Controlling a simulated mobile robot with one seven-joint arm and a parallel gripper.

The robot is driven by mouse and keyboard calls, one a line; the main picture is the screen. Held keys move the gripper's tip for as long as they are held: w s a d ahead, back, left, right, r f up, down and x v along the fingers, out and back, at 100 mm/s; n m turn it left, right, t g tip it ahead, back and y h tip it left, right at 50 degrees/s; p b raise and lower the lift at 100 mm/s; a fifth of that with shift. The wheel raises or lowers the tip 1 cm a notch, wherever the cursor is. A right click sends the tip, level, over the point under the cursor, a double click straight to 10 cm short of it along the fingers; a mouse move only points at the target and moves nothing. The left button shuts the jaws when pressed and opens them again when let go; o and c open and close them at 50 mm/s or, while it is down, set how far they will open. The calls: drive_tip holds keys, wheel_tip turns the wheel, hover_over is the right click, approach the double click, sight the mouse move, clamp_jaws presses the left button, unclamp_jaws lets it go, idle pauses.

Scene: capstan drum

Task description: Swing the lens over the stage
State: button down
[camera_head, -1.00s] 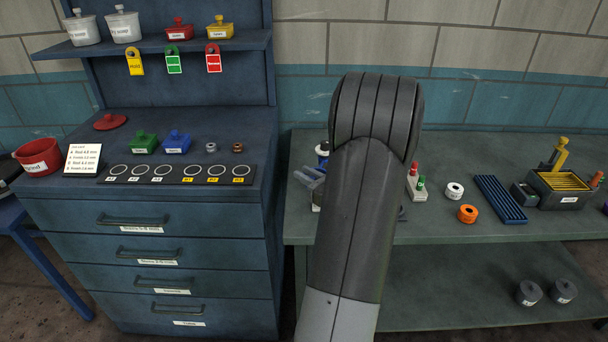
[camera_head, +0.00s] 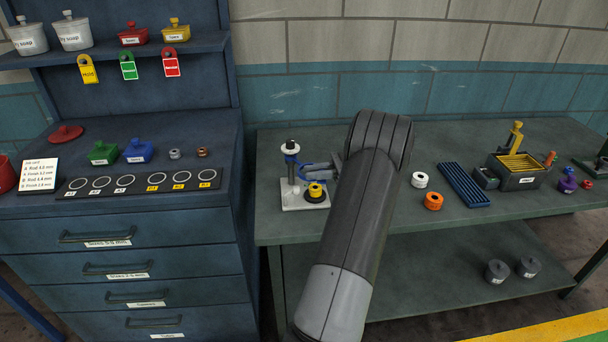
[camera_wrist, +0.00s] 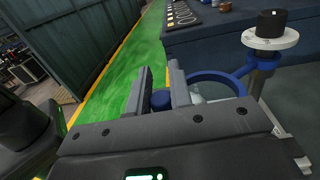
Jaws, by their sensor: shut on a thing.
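The lens stand is at the left end of the workbench in the head view. Its upright post (camera_head: 290,165) has a white disc and dark knob on top and rises from a white base (camera_head: 293,205). A yellow and black round piece (camera_head: 316,191) sits on the base. A blue swing arm (camera_head: 313,168) reaches right from the post; its far end is hidden by my arm. In the wrist view the blue lens ring (camera_wrist: 222,76) is right of my gripper (camera_wrist: 160,85), whose fingers are shut on a blue knob (camera_wrist: 160,99) beside the ring.
A drawer cabinet (camera_head: 120,235) stands left of the bench (camera_head: 450,230). The bench front near the stand is clear.

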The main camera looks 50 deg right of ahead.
drive_tip(key=shift+s+d+n+g+y, duration=0.25)
drive_tip(key=shift+d+n+g+y, duration=0.35)
drive_tip(key=shift+d+g, duration=0.2)
drive_tip(key=shift+s+d+n+g+y, duration=0.2)
drive_tip(key=shift+d+n+g+y, duration=0.3)
drive_tip(key=shift+d+n+g, duration=0.25)
drive_tip(key=shift+d+r, duration=0.1)
drive_tip(key=c, duration=1.3)
unclamp_jaws()
drive_tip(key=shift+v, duration=3.7)
